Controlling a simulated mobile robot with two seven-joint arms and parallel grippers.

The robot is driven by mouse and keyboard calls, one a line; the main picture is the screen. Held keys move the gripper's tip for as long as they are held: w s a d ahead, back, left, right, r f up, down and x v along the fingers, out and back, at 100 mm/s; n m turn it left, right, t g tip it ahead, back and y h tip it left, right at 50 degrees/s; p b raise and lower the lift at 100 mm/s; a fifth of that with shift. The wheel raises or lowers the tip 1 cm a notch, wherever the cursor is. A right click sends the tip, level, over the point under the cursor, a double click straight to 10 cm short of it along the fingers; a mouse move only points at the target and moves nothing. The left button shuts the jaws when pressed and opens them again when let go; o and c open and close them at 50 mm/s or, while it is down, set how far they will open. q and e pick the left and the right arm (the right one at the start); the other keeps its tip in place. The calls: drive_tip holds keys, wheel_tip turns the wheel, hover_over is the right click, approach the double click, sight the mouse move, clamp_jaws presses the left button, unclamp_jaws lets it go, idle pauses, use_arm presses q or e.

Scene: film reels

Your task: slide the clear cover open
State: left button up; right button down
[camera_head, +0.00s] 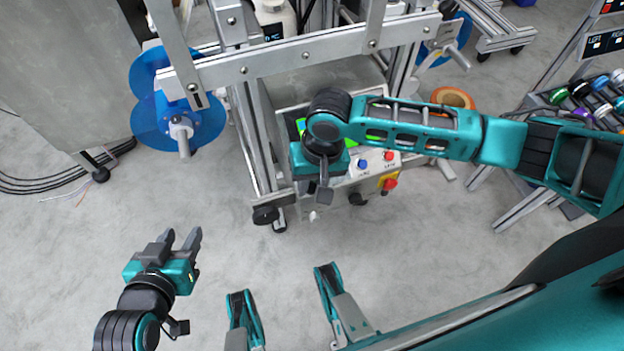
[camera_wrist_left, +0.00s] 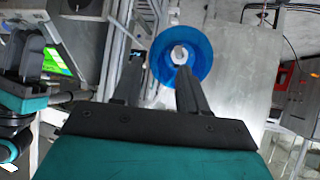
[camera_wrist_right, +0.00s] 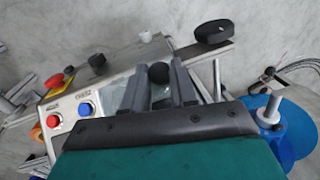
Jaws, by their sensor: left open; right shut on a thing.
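My right gripper (camera_head: 325,192) is over the front of the control box (camera_head: 345,190), its arm coming in from the right. In the right wrist view its fingers (camera_wrist_right: 166,85) are shut on a black round knob (camera_wrist_right: 158,73). A see-through panel, apparently the clear cover (camera_wrist_right: 118,98), lies beside the fingers on the box's face; its edges are hard to make out. In the head view my arm hides most of the cover area. My left gripper (camera_head: 182,242) is open and empty over bare floor, left of the box. Its spread fingers also show in the left wrist view (camera_wrist_left: 155,85).
The box carries a blue button (camera_head: 362,164), a red button (camera_head: 389,156) and a red emergency stop (camera_head: 389,184). A green screen (camera_head: 301,127) shows behind my right wrist. A metal frame (camera_head: 300,55) holds a blue reel (camera_head: 165,115) at left. The floor in front is clear.

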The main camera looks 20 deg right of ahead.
drive_tip(key=shift+r, duration=0.1)
drive_tip(key=w+r+p, duration=0.2)
drive_tip(key=p, duration=0.5)
drive_tip(key=shift+w+a+r, duration=0.1)
drive_tip(key=shift+w+r, duration=0.15)
drive_tip(key=shift+r, duration=0.1)
drive_tip(key=shift+w+r+p, duration=0.25)
drive_tip(key=shift+p, duration=1)
drive_tip(key=shift+w+f+p, duration=0.1)
drive_tip(key=shift+p, duration=0.35)
drive_tip(key=shift+f, duration=0.1)
drive_tip(key=c, duration=1.1)
unclamp_jaws()
drive_tip(key=shift+c, duration=0.2)
drive_tip(key=shift+o, duration=1.3)
